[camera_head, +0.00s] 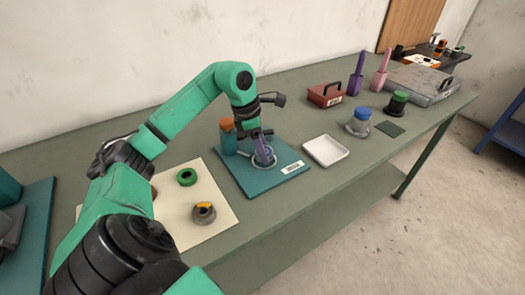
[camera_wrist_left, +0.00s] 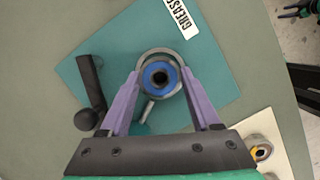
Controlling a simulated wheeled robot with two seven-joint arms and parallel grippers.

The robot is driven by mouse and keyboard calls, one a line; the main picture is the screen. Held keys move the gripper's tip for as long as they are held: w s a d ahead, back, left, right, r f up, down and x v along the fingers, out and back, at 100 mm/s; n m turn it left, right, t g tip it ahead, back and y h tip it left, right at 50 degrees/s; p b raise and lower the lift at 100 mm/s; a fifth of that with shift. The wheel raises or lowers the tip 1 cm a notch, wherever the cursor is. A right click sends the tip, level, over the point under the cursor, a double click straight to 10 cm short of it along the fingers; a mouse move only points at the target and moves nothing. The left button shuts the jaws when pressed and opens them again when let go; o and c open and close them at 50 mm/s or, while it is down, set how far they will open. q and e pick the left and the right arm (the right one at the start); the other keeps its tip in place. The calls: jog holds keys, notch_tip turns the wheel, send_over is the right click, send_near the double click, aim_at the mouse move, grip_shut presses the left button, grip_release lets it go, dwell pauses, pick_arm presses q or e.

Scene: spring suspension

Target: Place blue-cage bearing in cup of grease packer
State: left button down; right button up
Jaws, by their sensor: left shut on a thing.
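My left gripper (camera_head: 264,153) reaches down to the cup on the teal grease packer board (camera_head: 238,184). In the left wrist view its two purple fingers (camera_wrist_left: 161,80) are shut on the blue-cage bearing (camera_wrist_left: 160,67), one on each side. The bearing lies inside the outline of the round grey cup (camera_wrist_left: 157,52) as seen from above. I cannot tell whether it touches the cup's bottom. In the head view the gripper mostly hides the bearing, and the cup rim (camera_head: 273,163) shows around the fingertips.
An orange-topped cylinder (camera_head: 227,138) stands close behind the cup. A cream mat (camera_head: 185,235) holds a green ring (camera_head: 187,177) and a yellow-marked bearing (camera_head: 204,212). A white tray (camera_head: 325,150) lies to the right. A dark green and black piece at the wrist view's top right edge may be my right gripper.

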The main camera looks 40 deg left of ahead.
pick_arm(q)
jog(key=shift+d+f, duration=0.1)
jog(key=shift+f, duration=0.6)
pick_arm(e)
jog(key=shift+s+a, duration=0.2)
jog(key=shift+f, duration=0.15)
pick_arm(q)
jog(key=shift+s+f+b, duration=0.25)
jog(key=shift+f+b, duration=0.3)
jog(key=shift+f, duration=0.1)
jog(key=shift+c, duration=0.5)
grip_release()
jog(key=shift+f, duration=0.1)
pick_arm(e)
jog(key=shift+s+d+f, duration=0.25)
jog(key=shift+d+f, duration=0.1)
jog(key=shift+f, duration=0.1)
pick_arm(q)
jog(key=w+p+v, duration=0.1)
jog(key=p+v, duration=0.1)
jog(key=v, duration=1.1)
jog(key=shift+r, duration=0.3)
pick_arm(e)
notch_tip(320, 180, up, 2)
jog(key=shift+w+a+r, duration=0.1)
pick_arm(q)
jog(key=shift+s, duration=0.1)
